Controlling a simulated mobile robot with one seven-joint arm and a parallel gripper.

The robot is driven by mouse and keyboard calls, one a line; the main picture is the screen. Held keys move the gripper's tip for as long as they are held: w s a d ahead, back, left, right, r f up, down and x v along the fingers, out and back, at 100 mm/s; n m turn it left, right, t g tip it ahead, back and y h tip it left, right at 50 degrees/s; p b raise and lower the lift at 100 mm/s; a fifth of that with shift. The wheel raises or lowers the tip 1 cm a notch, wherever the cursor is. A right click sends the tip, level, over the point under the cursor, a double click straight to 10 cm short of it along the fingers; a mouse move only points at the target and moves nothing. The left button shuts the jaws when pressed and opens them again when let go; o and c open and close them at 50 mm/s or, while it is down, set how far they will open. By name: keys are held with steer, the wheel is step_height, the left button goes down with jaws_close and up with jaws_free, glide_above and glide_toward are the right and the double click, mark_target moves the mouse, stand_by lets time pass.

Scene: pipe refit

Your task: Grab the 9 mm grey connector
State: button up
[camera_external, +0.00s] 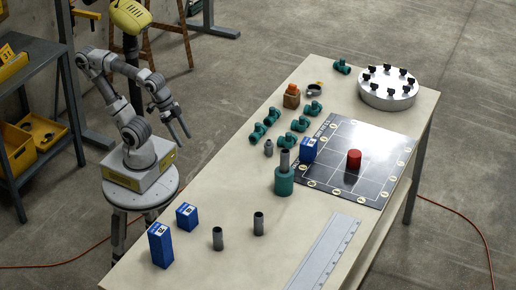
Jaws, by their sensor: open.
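Several small grey pieces are on the table, and I cannot read any size on them. Two upright dark grey tubes stand on the near part, one at the left (218,239) and one to its right (258,223). A smaller grey fitting (268,148) stands near the middle. Another grey tube (284,160) stands upright at the top of a teal cylinder (284,182). Which of these is the 9 mm connector I cannot tell. My gripper (181,134) is open and empty, raised beyond the table's left edge, apart from all the pieces.
Several teal fittings (298,124) lie mid-table. Blue boxes stand at the near left (160,245) and on the dark grid mat (340,185), which also bears a red cylinder (354,159). A ruler (325,252) and a round silver stand (388,97) are on the table (215,195).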

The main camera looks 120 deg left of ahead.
steer(key=w+a+r+m+g+y+p, duration=0.25)
steer(key=w+a+m+y+p, duration=0.55)
steer(key=m, duration=0.4)
steer(key=m+t+y+p, duration=0.3)
steer(key=m+t, duration=0.2)
steer(key=m, duration=0.8)
glide_toward(269, 145)
steer(key=a, duration=0.1)
steer(key=a+f, duration=0.1)
steer(key=w+a, duration=0.1)
steer(key=a, duration=0.1)
steer(key=shift+w+f, duration=0.1)
steer(key=shift+f, duration=0.2)
steer(key=shift+g, duration=0.25)
steer(key=shift+w+r+b+x, duration=0.1)
steer(key=shift+b+x, duration=0.25)
steer(key=shift+x, duration=0.65)
steer(key=shift+w+r+b+x, duration=0.15)
steer(key=shift+b+x, duration=0.2)
steer(key=shift+x, duration=0.7)
steer(key=shift+w+r+b+x, duration=0.1)
steer(key=shift+b+x, duration=0.25)
steer(key=shift+x, duration=0.65)
steer(key=shift+d, duration=0.1)
jaws_close()
